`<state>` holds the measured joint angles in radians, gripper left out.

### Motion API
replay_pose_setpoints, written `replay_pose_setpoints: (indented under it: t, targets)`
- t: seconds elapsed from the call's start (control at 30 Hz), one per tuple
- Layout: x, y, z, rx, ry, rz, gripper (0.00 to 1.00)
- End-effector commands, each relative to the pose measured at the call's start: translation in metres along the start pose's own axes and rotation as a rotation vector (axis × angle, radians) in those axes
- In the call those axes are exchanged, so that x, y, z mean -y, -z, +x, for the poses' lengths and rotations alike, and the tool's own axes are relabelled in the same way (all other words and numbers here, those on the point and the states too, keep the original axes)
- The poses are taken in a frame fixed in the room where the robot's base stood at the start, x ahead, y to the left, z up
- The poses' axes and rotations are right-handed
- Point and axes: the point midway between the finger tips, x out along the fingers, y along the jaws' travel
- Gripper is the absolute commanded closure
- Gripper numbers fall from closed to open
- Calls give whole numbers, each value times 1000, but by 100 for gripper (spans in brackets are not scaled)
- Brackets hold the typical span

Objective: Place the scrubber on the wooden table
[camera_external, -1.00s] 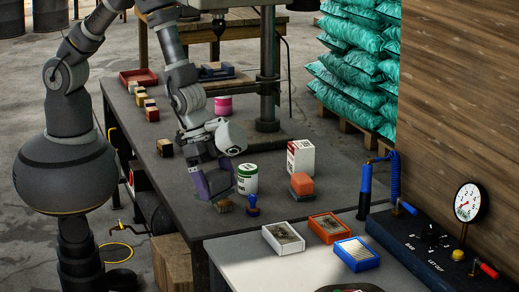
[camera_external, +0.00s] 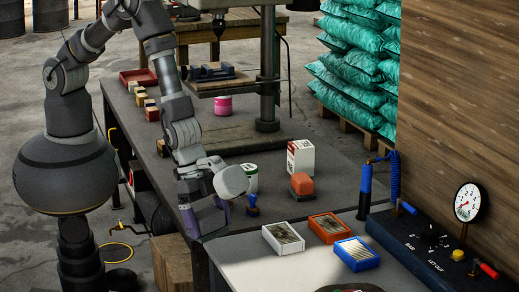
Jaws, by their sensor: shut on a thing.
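My gripper (camera_external: 205,217), with purple fingers, is low over the front left edge of the dark grey table (camera_external: 260,220). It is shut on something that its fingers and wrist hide. I take this to be the small brown scrubber, which no longer shows on the table by the blue-handled stamp-like object (camera_external: 252,206). I cannot tell whether it still touches the table. A wooden table (camera_external: 232,22) with thick legs stands at the back, behind the dark table.
A green-and-white can (camera_external: 251,178), a white box (camera_external: 300,157) and an orange block (camera_external: 302,184) stand right of my gripper. A drill press column (camera_external: 268,70) rises behind. Three small trays, one blue (camera_external: 357,254), lie on the pale front surface.

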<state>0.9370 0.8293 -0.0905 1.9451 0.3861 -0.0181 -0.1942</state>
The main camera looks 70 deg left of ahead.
Motion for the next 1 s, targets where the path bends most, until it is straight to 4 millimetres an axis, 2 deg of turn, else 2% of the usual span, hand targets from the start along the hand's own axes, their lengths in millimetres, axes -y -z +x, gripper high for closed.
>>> replay_pose_setpoints:
  t: [0.03,0.2,0.3,0.43,0.57,0.8,1.0]
  targets:
    - [4,14,10,-3,0,-3,42]
    - [15,61,36,-4,0,-3,42]
    - [19,84,48,-3,0,-2,42]
    - [23,102,56,-1,0,-1,42]
    - [24,107,61,1,0,-1,42]
    - [24,94,91,1,0,1,42]
    - [24,95,90,0,0,1,42]
